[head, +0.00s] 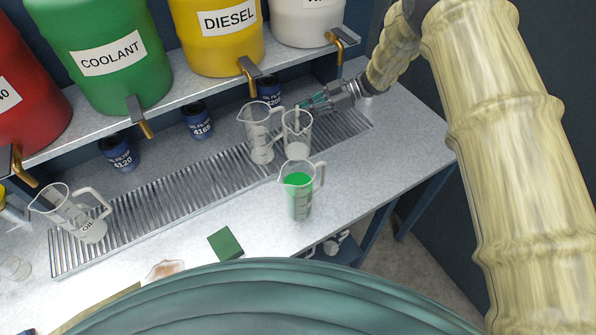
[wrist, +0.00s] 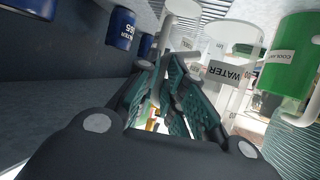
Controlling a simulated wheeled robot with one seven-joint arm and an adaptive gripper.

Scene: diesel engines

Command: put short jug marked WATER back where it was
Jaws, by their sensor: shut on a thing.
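The clear jug marked WATER (wrist: 235,62) is at the right of my fingertips in the wrist view, its label upside down there. In the head view it appears to be the clear jug (head: 297,128) at the right part of the drip grate, its label unreadable. My gripper (head: 310,104) reaches it from the right and is shut on it, seemingly at the handle; the fingers (wrist: 176,78) hide the exact contact. Whether the jug's base touches the grate is unclear.
A taller clear jug (head: 260,135) stands just left of it. A jug of green liquid marked COOLANT (head: 299,195) stands close in front. The grate (head: 170,205) is clear further left, up to the OIL jug (head: 75,215). Taps (head: 248,75) overhang behind; oil filters (head: 197,122) stand below.

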